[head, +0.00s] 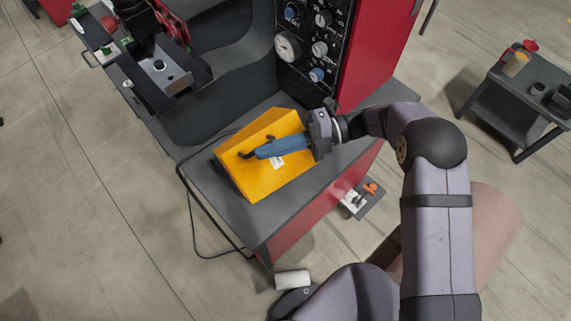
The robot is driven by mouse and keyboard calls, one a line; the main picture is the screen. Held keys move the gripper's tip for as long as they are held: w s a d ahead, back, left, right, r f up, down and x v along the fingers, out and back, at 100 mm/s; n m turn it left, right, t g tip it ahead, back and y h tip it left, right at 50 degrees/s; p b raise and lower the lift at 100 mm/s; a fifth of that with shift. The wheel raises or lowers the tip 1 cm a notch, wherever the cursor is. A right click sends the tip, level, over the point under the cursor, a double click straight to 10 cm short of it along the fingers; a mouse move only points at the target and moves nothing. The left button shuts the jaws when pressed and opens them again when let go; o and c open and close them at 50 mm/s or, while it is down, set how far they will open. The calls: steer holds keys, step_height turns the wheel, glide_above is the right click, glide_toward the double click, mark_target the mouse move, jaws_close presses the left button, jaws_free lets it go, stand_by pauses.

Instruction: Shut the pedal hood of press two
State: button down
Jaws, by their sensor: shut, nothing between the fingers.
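A yellow box-like hood (262,183) sits on the dark grey top of the red-sided machine base, in the middle of the head view. A small white label shows on its face beside my gripper. My gripper (246,155), with blue fingers and black tips, reaches in from the right and lies across the yellow hood in the picture. Its fingers are together with nothing between them. I cannot tell whether the tips touch the hood. The pedal is not visible, and I cannot tell whether the hood is open or shut.
A black control panel (305,42) with a gauge and knobs stands behind the hood. A dark cable (191,215) runs down at the left. A dark side table (520,90) with cups stands at right. A white roll (292,280) lies on the floor. The floor at left is clear.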

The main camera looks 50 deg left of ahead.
steer(key=shift+a+f+b, duration=0.15)
steer(key=shift+a+b, duration=0.7)
steer(key=shift+a, duration=1.15)
steer(key=shift+a+f+b, duration=0.15)
steer(key=shift+a+b, duration=0.7)
steer(key=shift+a, duration=1.1)
step_height(320, 180, up, 10)
steer(key=b, duration=0.2)
steer(key=n+t, duration=0.5)
steer(key=t, duration=0.1)
glide_toward(249, 136)
steer(key=w+d+r, duration=0.2)
steer(key=d, duration=0.2)
steer(key=w+d+f+n+t+h, duration=0.1)
steer(key=w+d+f+n+t, duration=0.15)
steer(key=d, duration=0.65)
steer(key=w+d+f+n+t+h, duration=0.1)
steer(key=w+d+f+n+t, duration=0.2)
steer(key=d, duration=0.6)
steer(key=s+d+f+n+t+h, duration=0.1)
steer(key=s+d+f+n+h, duration=0.1)
steer(key=d+n, duration=0.5)
steer(key=s+d+f+n+t+h, duration=0.2)
steer(key=d+n, duration=0.6)
steer(key=d, duration=1.1)
steer(key=shift+d+f+h, duration=0.35)
steer(key=shift+f+h, duration=0.45)
steer(key=shift+f, duration=0.2)
